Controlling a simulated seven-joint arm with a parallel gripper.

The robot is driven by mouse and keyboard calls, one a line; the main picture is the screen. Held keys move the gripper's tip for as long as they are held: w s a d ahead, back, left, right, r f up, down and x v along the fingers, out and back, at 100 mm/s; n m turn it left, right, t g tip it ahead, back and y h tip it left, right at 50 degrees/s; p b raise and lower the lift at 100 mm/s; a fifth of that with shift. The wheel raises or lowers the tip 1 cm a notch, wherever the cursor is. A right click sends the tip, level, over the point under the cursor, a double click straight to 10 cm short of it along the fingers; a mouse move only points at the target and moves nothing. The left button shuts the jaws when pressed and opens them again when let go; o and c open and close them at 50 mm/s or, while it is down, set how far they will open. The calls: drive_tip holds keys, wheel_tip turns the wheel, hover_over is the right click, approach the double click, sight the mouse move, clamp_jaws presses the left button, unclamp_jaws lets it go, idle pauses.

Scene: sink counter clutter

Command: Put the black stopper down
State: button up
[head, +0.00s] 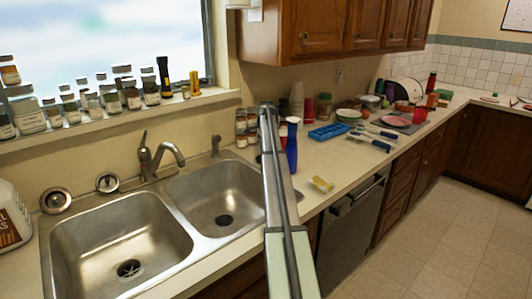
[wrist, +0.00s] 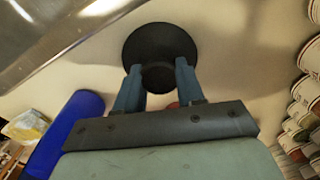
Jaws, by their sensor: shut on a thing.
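The black stopper (wrist: 160,40) is a round black disc with a narrower knob, seen in the wrist view at top centre. My gripper (wrist: 158,76) is shut on its knob, one blue-grey finger on each side. The stopper is over the pale counter (wrist: 225,45), beside the metal sink edge (wrist: 65,35). I cannot tell whether it touches the counter. In the head view my arm hides the stopper and the fingertips.
A blue bottle (head: 291,148) stands close by, also in the wrist view (wrist: 68,135). Several small jars (wrist: 300,110) line the right. The double sink (head: 205,235) is left of my arm.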

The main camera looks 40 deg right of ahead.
drive_tip(key=shift+f, duration=0.1)
drive_tip(key=o, duration=1.1)
drive_tip(key=shift+c, duration=0.2)
wheel_tip(320, 180, up, 12)
